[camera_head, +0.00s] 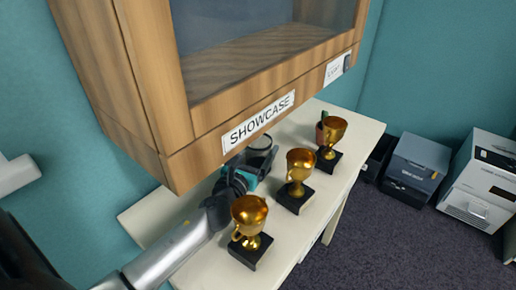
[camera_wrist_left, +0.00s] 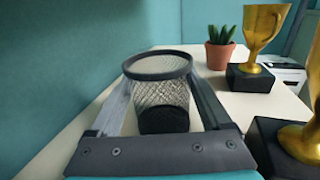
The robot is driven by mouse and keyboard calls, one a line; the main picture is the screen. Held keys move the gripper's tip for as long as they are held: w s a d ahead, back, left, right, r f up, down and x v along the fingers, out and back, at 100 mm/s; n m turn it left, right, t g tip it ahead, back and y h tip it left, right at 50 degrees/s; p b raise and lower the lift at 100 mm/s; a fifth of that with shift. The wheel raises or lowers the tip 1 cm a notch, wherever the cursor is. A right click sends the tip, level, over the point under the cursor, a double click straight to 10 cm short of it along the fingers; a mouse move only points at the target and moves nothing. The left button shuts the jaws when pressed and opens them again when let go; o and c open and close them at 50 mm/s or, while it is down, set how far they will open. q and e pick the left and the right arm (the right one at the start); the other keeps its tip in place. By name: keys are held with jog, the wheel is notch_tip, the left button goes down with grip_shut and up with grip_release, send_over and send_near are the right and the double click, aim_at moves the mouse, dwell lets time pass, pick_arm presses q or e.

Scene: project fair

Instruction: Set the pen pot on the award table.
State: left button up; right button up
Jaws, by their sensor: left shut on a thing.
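The pen pot (camera_wrist_left: 161,90), a black wire-mesh cup with a dark rim, stands upright between the fingers of my left gripper in the left wrist view. In the head view its dark rim (camera_head: 262,142) shows just below the showcase. My left gripper (camera_head: 262,154) is shut on the pot, over the back part of the white award table (camera_head: 298,228). The pot's underside is hidden, so I cannot tell whether it touches the table top. My right gripper is not in view.
Three gold trophies (camera_head: 249,222) (camera_head: 299,168) (camera_head: 334,130) on black bases line the table's front. A potted cactus (camera_wrist_left: 219,50) stands behind the far trophy. The wooden showcase (camera_head: 235,115) hangs close above my left gripper. Boxes (camera_head: 418,160) stand on the floor at right.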

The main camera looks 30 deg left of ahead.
aim_at(253, 158)
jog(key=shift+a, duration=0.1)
pick_arm(q)
jog(key=o, duration=1.4)
jog(key=shift+f, duration=0.1)
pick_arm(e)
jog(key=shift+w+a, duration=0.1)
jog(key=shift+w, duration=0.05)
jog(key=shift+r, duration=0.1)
pick_arm(q)
jog(key=s, duration=0.4)
jog(key=shift+s+d, duration=0.25)
jog(key=shift+s, duration=0.1)
jog(key=s, duration=0.5)
jog(key=shift+s+d, duration=0.35)
jog(key=shift+s, duration=0.05)
jog(key=shift+s+d+b, duration=0.1)
jog(key=shift+s+b, duration=0.25)
jog(key=shift+s, duration=0.35)
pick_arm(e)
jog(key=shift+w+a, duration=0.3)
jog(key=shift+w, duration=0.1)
